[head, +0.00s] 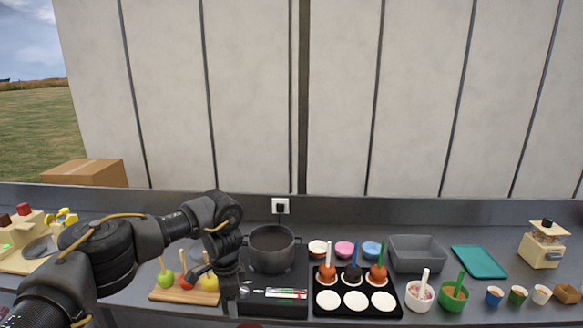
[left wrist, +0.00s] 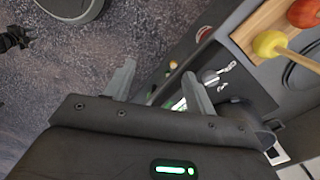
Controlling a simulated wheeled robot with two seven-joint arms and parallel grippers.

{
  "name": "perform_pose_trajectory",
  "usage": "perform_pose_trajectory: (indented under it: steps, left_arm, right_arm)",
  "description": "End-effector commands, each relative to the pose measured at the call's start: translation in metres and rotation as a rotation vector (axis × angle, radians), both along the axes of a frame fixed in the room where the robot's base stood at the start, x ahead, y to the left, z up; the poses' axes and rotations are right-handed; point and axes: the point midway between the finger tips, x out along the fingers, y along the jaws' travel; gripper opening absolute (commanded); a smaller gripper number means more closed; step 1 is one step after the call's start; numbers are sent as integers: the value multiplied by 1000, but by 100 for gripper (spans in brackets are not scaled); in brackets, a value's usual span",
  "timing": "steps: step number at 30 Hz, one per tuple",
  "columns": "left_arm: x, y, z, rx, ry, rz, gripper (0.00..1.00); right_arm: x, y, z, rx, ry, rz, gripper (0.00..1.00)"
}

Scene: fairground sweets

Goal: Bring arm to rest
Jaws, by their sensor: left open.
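My left arm comes in from the left in the head view, bent at the elbow. Its left gripper (head: 230,307) points down at the counter's front, just right of the wooden board (head: 165,295) and in front of the dark pot (head: 271,252). In the left wrist view the two fingers of this gripper (left wrist: 158,78) stand well apart with nothing between them. Beyond them are the floor and part of the counter front. My right arm does not show in the head view.
Green (head: 165,277), red and yellow apples with sticks are on the board. The pot stands on a black hob (head: 262,308). A black tray (head: 316,308) holds three coated apples beside white discs. Bowls, a grey bin (head: 417,254), a teal tray (head: 479,262) and cups stand rightward.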

Motion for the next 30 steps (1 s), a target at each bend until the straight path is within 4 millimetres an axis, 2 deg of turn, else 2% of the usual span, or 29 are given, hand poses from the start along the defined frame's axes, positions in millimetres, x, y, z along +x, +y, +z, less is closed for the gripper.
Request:
perform_pose_trajectory:
  steps: [1,3,10,17,23,26,27,29,30]
  left_arm:
    - [0,0,0,0,0,0,55]
    - [-3,-8,-13,-28,8,-11,55]
    - [-9,-36,-46,-129,18,-41,55]
    - [-24,-80,-102,-299,31,-66,55]
    - [-46,-129,-175,-518,23,-34,55]
    - [-63,-153,-226,-651,-2,36,55]
    - [-70,-159,-250,-699,-18,81,55]
    - [-83,-162,-286,-753,-44,158,55]
    - [-93,-160,-311,-777,-63,216,55]
  right_arm:
    - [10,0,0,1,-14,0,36]
    - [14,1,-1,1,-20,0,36]
    - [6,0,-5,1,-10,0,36]
    - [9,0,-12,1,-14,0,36]
    - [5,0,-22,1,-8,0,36]
    - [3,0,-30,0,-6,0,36]
    - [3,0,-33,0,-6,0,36]
    - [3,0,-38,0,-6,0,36]
    - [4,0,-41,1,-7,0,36]
